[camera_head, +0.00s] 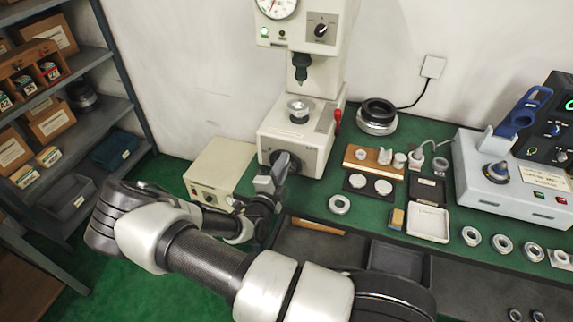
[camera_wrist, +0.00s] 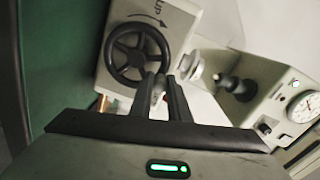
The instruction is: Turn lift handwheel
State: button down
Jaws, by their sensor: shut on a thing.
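The lift handwheel (camera_wrist: 117,53) is a black spoked wheel on the cream base of the press (camera_wrist: 192,20). A curved arrow and the word UP are printed beside it. In the wrist view my gripper (camera_wrist: 161,80) has its two dark fingers at the rim's lower right, shut on the handwheel. In the head view my gripper (camera_head: 277,168) is against the front of the press base (camera_head: 296,142). My gripper and wrist hide most of the wheel there. The exact contact on the rim is partly hidden by the fingers.
A cream control box (camera_head: 217,170) stands close left of my gripper. A red lever (camera_head: 337,120) is on the press's right side. Rings, a wooden block (camera_head: 360,159) and a white tray (camera_head: 428,222) lie right on the green bench. Shelves (camera_head: 75,110) stand at left.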

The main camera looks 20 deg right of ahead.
jog(key=shift+w+a+n, duration=0.25)
jog(key=shift+a+n, duration=0.1)
jog(key=shift+n, duration=0.45)
jog(key=c, duration=1.7)
grip_release()
jog(key=shift+o, duration=0.2)
jog(key=b+v, duration=0.1)
jog(key=v, duration=1.6)
jog(key=shift+s, duration=0.2)
jog(key=shift+r, duration=0.1)
